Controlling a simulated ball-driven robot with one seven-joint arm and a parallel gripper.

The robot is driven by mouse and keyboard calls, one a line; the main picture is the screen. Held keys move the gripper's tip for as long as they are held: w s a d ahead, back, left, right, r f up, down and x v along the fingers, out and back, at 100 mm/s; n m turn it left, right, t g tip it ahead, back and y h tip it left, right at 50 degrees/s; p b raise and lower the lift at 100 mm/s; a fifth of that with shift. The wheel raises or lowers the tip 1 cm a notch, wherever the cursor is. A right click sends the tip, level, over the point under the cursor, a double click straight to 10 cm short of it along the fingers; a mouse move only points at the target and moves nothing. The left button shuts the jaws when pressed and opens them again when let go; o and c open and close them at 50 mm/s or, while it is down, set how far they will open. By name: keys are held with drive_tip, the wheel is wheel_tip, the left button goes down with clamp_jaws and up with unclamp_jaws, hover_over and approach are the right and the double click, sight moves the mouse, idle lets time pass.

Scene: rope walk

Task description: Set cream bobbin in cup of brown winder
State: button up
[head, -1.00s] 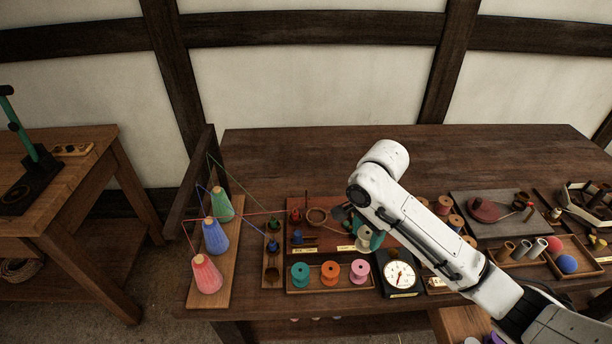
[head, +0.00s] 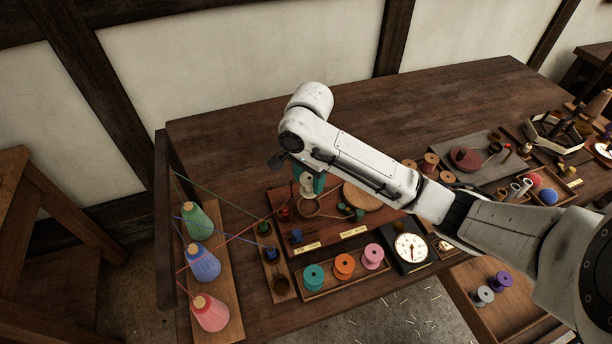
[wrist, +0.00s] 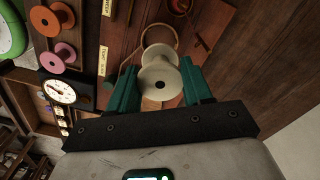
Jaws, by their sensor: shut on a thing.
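The cream bobbin (wrist: 160,80) is between the two teal fingers of my gripper (wrist: 162,76) in the wrist view, one flange facing the camera. In the head view my gripper (head: 312,184) points down, with the pale bobbin (head: 307,186) partly hidden between its fingers. A brown ring-shaped cup (head: 307,208) is on the reddish-brown winder board (head: 330,233), just below the bobbin in the picture. In the wrist view the cup's rim (wrist: 160,28) shows beyond the bobbin, partly covered by it. The bobbin appears held above the board; the exact gap cannot be told.
A tray of teal, orange and pink bobbins (head: 344,265) lies in front of the board. A dial gauge (head: 411,247) is to its right. Thread cones (head: 203,262) stand at left, with taut threads running toward the board. A round wooden disc (head: 364,194) is right of the cup.

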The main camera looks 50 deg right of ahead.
sight(309, 192)
wheel_tip(309, 192, down, 3)
drive_tip(key=b, duration=0.2)
drive_tip(key=shift+r+b, duration=0.2)
drive_tip(key=shift+b, duration=0.15)
drive_tip(key=shift+f+b, duration=0.45)
drive_tip(key=shift+f, duration=0.7)
drive_tip(key=shift+p, duration=0.7)
drive_tip(key=shift+f, duration=0.2)
drive_tip(key=shift+f+b, duration=0.35)
drive_tip(key=shift+f, duration=0.4)
drive_tip(key=shift+f+p, duration=0.15)
drive_tip(key=shift+p, duration=0.15)
